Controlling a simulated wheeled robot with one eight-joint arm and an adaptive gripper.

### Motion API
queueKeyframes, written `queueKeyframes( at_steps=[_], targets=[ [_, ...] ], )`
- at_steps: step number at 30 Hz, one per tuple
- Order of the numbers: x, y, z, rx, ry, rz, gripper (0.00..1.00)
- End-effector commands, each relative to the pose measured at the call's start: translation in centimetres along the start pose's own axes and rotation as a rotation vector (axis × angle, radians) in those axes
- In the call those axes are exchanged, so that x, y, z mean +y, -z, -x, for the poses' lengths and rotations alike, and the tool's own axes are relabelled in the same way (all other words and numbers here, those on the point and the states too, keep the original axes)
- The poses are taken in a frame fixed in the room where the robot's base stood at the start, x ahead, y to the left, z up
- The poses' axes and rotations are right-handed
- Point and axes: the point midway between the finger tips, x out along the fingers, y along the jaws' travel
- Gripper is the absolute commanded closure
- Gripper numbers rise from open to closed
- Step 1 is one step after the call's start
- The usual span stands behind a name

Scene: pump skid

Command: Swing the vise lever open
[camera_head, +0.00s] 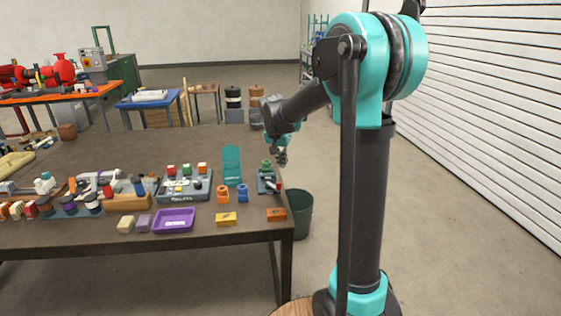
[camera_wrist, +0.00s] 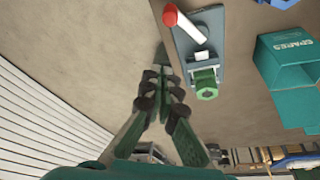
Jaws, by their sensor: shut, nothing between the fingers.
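The vise (camera_head: 267,181) sits at the right end of the dark table, a small grey plate with a green part on it. In the wrist view its plate (camera_wrist: 184,48) carries a white lever (camera_wrist: 189,29) with a red end knob (camera_wrist: 170,14), lying at a slant across the plate. A green hex-shaped part (camera_wrist: 206,88) stands at the plate's near end. My gripper (camera_head: 282,158) is above and beside the vise. In the wrist view my gripper (camera_wrist: 161,78) is shut and empty, left of the plate; I see no contact with the lever.
A teal spares bin (camera_wrist: 290,68) stands right of the vise in the wrist view; it also shows in the head view (camera_head: 232,165). Blue and orange pieces (camera_head: 223,194), an orange block (camera_head: 277,214) and a purple tray (camera_head: 174,221) are nearby. A bucket (camera_head: 301,214) stands beyond the table's right edge.

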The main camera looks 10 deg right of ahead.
Motion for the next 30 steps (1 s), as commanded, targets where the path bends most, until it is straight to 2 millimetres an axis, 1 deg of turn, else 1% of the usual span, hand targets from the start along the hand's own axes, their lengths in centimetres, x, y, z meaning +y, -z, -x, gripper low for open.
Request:
queueKeyframes(
  at_steps=[1,3,11,15,19,24,30],
  targets=[
    [0.0,0.0,-1.1,0.0,0.0,-0.001,1.0],
    [0.0,0.1,-2.4,0.0,0.0,-0.001,1.0],
    [0.0,0.0,-6.7,0.0,0.0,-0.001,1.0],
    [0.0,-2.0,-5.8,0.0,0.001,0.002,1.0],
    [0.0,-3.1,-5.4,0.0,0.001,0.002,1.0],
    [0.0,-3.8,-5.2,0.0,0.0,0.001,1.0],
    [0.0,-3.8,-5.2,0.0,0.0,0.0,1.0]
  ],
)
